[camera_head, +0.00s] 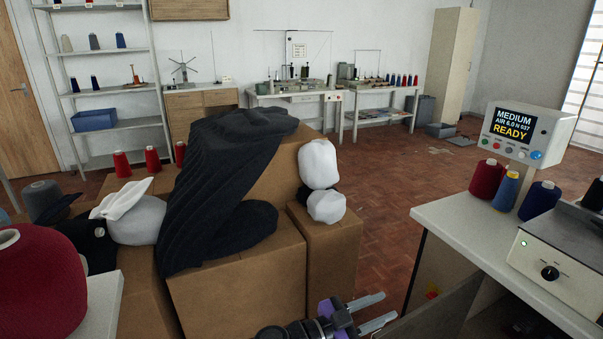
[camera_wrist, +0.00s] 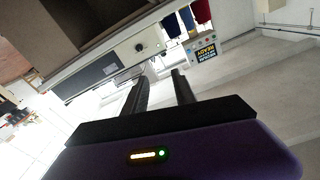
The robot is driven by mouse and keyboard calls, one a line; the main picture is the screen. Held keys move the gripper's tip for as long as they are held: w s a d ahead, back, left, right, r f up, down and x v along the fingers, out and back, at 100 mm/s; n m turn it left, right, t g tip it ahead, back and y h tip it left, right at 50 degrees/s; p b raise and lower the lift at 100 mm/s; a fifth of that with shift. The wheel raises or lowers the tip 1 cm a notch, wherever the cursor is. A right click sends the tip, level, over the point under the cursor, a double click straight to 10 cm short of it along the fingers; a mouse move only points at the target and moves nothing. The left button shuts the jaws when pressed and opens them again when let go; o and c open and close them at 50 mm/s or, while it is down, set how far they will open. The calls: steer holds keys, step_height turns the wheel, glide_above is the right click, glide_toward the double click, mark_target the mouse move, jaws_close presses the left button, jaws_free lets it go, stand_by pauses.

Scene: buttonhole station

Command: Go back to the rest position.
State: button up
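My gripper (camera_head: 376,311) shows at the bottom of the head view, low in front of the cardboard boxes and left of the white work table (camera_head: 450,222). Its two fingers point right and stand apart, with nothing seen between them. In the wrist view my gripper (camera_wrist: 160,82) also shows two dark fingers with a clear gap. The wrist picture is tilted, and the table's machine and the display appear beyond the fingertips. No held thing shows in either view.
The display (camera_head: 515,130) reads READY above thread cones (camera_head: 487,178). A control box (camera_head: 560,262) stands on the right table. Cardboard boxes (camera_head: 235,290) carry dark cloth (camera_head: 220,190) and white bundles (camera_head: 318,163). A big red cone (camera_head: 42,285) stands at left. Open floor (camera_head: 385,190) lies beyond.

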steer(key=w+a+r+t+y+b, duration=0.1)
steer(key=w+a+r+t+b, duration=0.15)
steer(key=r+t, duration=0.5)
steer(key=s+d+f+n+y+b, duration=0.2)
steer(key=s+f+n+y+b, duration=0.45)
steer(key=s, duration=0.95)
steer(key=s+d+f+n+y+b, duration=0.2)
steer(key=s+f+n+y+b, duration=0.35)
steer(key=s+f, duration=0.8)
steer(key=s+d+f+n+y+b, duration=0.1)
steer(key=s+f+n+y+b, duration=0.45)
steer(key=s, duration=1.25)
step_height(320, 180, up, 25)
steer(key=m+h+p, duration=0.1)
steer(key=p, duration=2.2)
steer(key=shift+s+d, duration=0.15)
steer(key=shift+d, duration=0.05)
steer(key=shift+f+t+h, duration=0.1)
steer(key=shift+t+h, duration=0.15)
